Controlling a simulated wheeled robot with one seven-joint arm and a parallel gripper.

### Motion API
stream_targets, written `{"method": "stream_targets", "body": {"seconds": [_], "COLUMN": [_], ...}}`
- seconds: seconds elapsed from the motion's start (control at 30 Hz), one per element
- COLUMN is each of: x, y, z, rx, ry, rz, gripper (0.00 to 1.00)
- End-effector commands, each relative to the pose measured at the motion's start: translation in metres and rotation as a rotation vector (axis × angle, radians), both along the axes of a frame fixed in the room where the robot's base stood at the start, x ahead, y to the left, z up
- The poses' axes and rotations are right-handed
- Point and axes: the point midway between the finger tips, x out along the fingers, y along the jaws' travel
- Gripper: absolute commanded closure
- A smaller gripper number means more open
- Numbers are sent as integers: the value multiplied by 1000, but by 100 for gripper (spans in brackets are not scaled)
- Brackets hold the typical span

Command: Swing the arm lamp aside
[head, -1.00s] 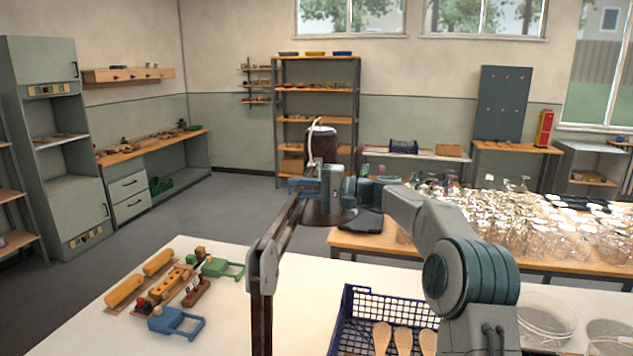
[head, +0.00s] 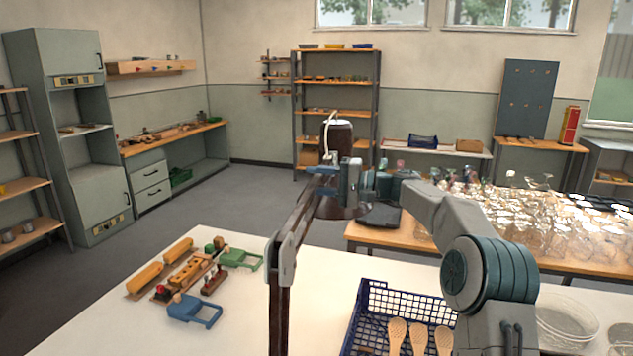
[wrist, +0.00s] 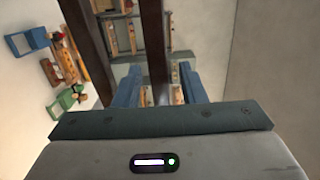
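The arm lamp shows in the head view as a dark brown upright post with a grey joint and a brown upper arm (head: 305,218) slanting up and away to the right. I cannot make out its lamp head. My gripper (head: 328,180) is at the far end of that upper arm. In the wrist view my gripper (wrist: 158,85) has its two blue fingers apart, with a dark lamp bar (wrist: 154,40) running between them. A gap shows beside the bar, so the fingers do not look clamped on it. A second dark bar (wrist: 82,40) lies further left.
A white table in front holds wooden toys (head: 185,265) at left and a blue crate (head: 362,318) with wooden brushes at right. Glass bowls (head: 565,325) stand right of my arm. A wooden table (head: 450,258) behind is crowded with glassware. The floor beyond the toys is clear.

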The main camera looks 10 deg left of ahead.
Motion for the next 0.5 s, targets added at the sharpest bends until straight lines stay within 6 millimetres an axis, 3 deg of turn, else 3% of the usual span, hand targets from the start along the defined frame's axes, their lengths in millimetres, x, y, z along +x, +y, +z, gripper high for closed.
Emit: {"method": "stream_targets", "body": {"seconds": [0.17,0.5], "x": [-3,-12], "y": [-28,-103], "z": [-4,-3], "rx": [-1,0], "ry": [-2,-2], "rz": [-4,-4], "gripper": [63,63]}}
